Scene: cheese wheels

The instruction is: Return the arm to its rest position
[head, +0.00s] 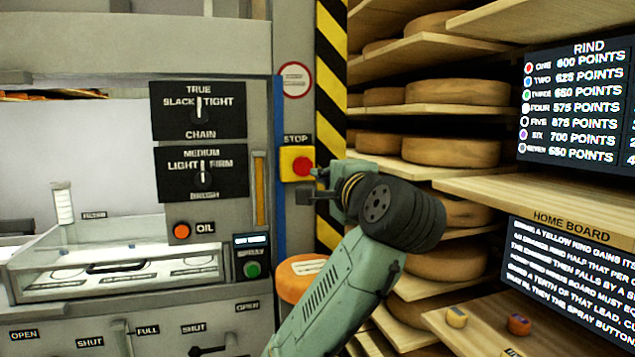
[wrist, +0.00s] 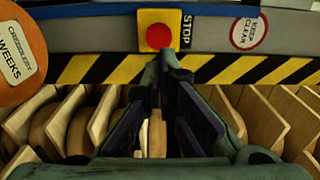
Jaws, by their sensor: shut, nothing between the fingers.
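My arm reaches up from the bottom of the head view, with its dark round wrist joint to the right of the red stop button (head: 303,166). My gripper (head: 318,192) is near the button's yellow box, just below and right of it in the picture. In the wrist view my gripper (wrist: 160,62) is shut and empty, its fingertips together just under the red stop button (wrist: 158,37). I cannot tell whether the fingertips touch the button or its box.
A machine panel with SLACK/TIGHT and LIGHT/FIRM dials (head: 199,110) stands left, above a clear-sided tray (head: 110,262). A green spray button (head: 252,269) is below. An orange cheese wheel (head: 300,280) sits behind my arm. Cheese shelves (head: 440,50) and dark boards (head: 575,110) crowd the right.

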